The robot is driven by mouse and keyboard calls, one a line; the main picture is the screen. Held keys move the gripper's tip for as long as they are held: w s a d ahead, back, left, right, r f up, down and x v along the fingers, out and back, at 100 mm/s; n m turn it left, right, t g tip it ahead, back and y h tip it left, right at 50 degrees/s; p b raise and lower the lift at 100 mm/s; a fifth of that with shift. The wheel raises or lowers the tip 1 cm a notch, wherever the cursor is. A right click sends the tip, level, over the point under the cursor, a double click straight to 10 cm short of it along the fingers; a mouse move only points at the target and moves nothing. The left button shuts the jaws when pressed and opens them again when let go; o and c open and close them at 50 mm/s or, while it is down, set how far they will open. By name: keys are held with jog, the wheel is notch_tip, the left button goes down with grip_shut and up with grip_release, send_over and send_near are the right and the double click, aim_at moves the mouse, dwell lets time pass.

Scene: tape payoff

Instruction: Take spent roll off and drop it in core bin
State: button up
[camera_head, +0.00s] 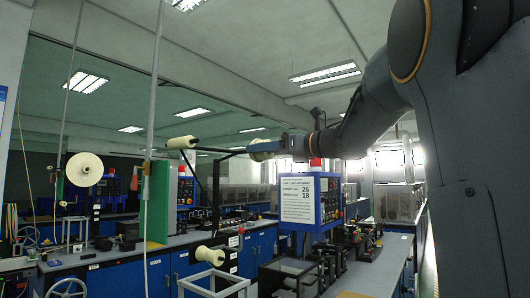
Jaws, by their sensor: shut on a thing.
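A small cream roll (262,151) shows at the end of my arm, in the upper middle of the head view. My gripper (270,147) is shut on it, though the fingers are small and partly hidden. A second cream roll (182,142) sits to the left, beside the end of a thin dark bar. A third cream roll (210,255) is lower down, above a white open frame (214,284) at the bottom edge. I cannot tell which thing is the core bin.
A green panel (157,203) and thin upright posts stand left of my gripper. A large cream disc (84,169) is farther left. A blue cabinet with a white sign (298,199) stands below my arm. Benches with blue fronts (158,276) run behind; small black fixtures sit on the right bench.

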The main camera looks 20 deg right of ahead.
jog(key=b+v, duration=0.3)
jog(key=v, duration=0.6)
jog(key=shift+s+d, duration=0.2)
dwell(1.2)
